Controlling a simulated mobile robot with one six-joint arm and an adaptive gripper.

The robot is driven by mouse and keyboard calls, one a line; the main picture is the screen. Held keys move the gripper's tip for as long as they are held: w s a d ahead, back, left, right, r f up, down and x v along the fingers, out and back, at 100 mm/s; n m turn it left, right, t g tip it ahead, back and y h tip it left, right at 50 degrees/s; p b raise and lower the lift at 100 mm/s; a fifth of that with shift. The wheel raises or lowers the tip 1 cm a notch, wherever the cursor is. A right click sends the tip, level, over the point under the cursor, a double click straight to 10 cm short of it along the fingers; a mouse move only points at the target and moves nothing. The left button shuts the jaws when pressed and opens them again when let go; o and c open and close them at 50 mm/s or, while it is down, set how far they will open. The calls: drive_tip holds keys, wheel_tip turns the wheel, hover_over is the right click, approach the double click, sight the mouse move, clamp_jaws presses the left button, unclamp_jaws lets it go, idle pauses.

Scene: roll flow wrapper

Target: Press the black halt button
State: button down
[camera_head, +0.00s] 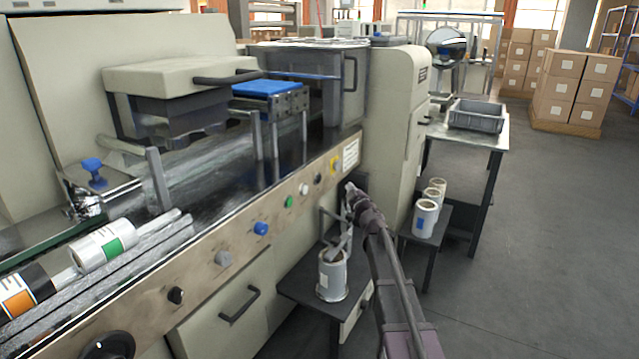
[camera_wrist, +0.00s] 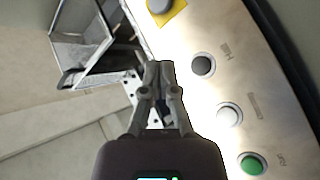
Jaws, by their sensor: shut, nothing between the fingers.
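The black halt button (camera_wrist: 203,65) sits in a pale ring on the beige control panel in the wrist view, with a small dark label beside it. In the head view it is the small black button (camera_head: 318,178) between the white button and the yellow plate. My gripper (camera_wrist: 160,67) is shut and empty. Its fingertips appear just left of the black button in the wrist view. In the head view my gripper (camera_head: 350,188) is in front of the machine, to the right of the button. I see no contact with the button, which is not covered.
A white button (camera_wrist: 229,114) and a green button (camera_wrist: 252,163) are in line with the black one. A grey button on a yellow plate (camera_wrist: 167,12) is on its other side. Below the panel, a small dark table (camera_head: 300,285) holds a roll (camera_head: 332,277).

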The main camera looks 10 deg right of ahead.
sight(321, 177)
drive_tip(key=shift+w, duration=0.1)
drive_tip(key=w+a, duration=0.5)
drive_tip(key=a, duration=0.2)
idle(0.7)
drive_tip(key=shift+w+a, duration=0.55)
drive_tip(key=shift+a, duration=0.2)
idle(2.5)
idle(0.4)
drive_tip(key=shift+s+d, duration=0.5)
drive_tip(key=shift+d, duration=0.2)
drive_tip(key=shift+s+d, duration=0.1)
drive_tip(key=shift+s+d, duration=0.7)
drive_tip(key=shift+d, duration=0.3)
drive_tip(key=shift+s+d, duration=0.7)
drive_tip(key=shift+d, duration=0.25)
